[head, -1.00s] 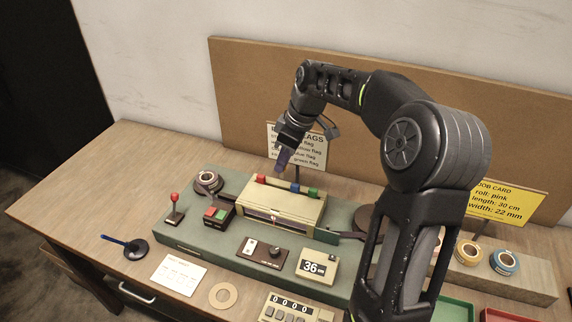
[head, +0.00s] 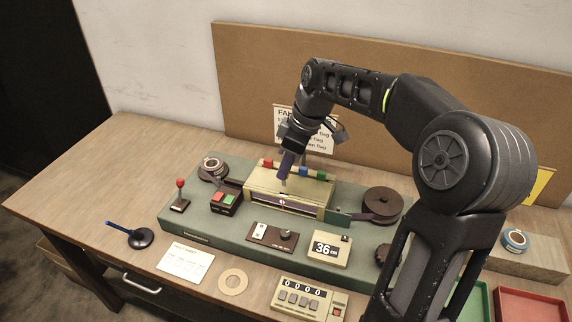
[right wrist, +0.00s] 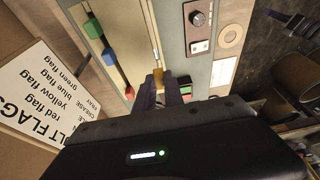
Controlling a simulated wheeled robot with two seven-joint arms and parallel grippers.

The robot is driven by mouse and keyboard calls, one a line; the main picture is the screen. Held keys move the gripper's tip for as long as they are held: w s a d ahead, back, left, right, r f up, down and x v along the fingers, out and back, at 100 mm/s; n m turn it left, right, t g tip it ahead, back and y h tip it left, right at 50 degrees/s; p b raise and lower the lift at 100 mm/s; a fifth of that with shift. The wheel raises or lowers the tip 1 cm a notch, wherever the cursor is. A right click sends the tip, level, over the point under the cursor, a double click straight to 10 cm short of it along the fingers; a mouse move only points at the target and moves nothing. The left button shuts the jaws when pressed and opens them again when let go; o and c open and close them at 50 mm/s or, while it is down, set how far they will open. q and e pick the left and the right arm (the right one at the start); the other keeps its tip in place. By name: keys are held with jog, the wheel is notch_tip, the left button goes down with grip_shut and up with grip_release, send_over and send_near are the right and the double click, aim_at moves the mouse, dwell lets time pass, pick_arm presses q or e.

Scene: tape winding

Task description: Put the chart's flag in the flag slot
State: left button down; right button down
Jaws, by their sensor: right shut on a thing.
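My right gripper (head: 285,173) points down above the front of the cream box on the machine (head: 250,182). It is shut on a small yellow flag, which shows between the dark fingertips in the right wrist view (right wrist: 158,75). A red flag (head: 268,162), a blue flag (head: 306,173) and a green flag (head: 322,175) stand along the box's top, with a gap between red and blue. The flag chart (head: 290,118) hangs on the back board, partly hidden by my arm; it also shows in the right wrist view (right wrist: 40,85). I cannot make out the flag slot clearly. My left gripper is out of view.
Two tape reels, left (head: 214,168) and right (head: 382,203), flank the box. A red-knobbed lever (head: 180,190), a red-green button box (head: 223,200) and a length display (head: 328,249) surround it. My right arm hides most of the yellow job card (head: 541,184).

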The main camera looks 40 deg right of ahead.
jog(key=shift+f+b, duration=0.75)
jog(key=shift+f, duration=0.5)
jog(key=shift+f, duration=0.15)
dwell(0.5)
jog(key=shift+f+b, duration=0.5)
jog(key=shift+f, duration=0.1)
dwell(0.4)
jog(key=shift+f+b, duration=0.75)
jog(key=shift+f, duration=0.15)
jog(key=c, duration=1.4)
grip_release()
jog(key=shift+o, duration=0.4)
